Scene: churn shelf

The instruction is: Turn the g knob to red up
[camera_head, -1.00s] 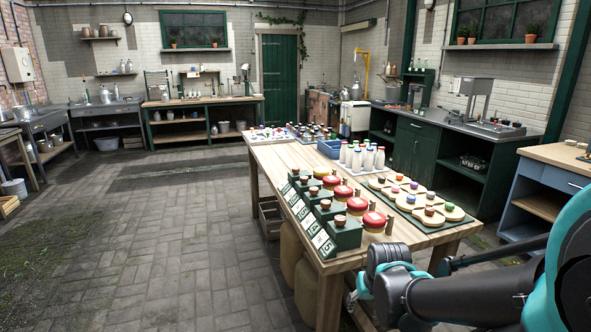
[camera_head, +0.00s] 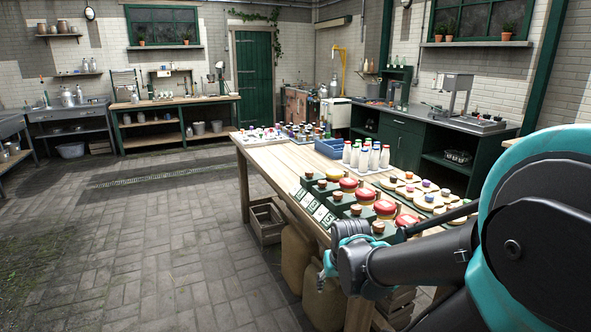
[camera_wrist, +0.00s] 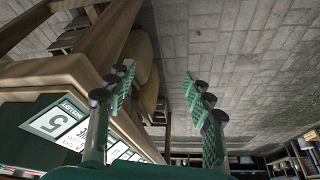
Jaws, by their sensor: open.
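A row of dark green boxes with white cards (camera_head: 320,214) runs along the near left edge of the wooden table. Small copper-coloured knobs (camera_head: 335,197) sit on top. I cannot tell which is the g knob or its red mark. In the head view my gripper (camera_head: 328,275) is partly hidden at the table's near left side.
Red-lidded jars (camera_head: 385,208) stand behind the boxes. Several boards with coloured knobs (camera_head: 428,200) lie to their right. White bottles (camera_head: 365,156) and a blue crate (camera_head: 328,148) stand farther back. Sacks (camera_head: 298,250) and a wooden crate (camera_head: 268,222) are under the table. The floor (camera_head: 170,250) at left is clear.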

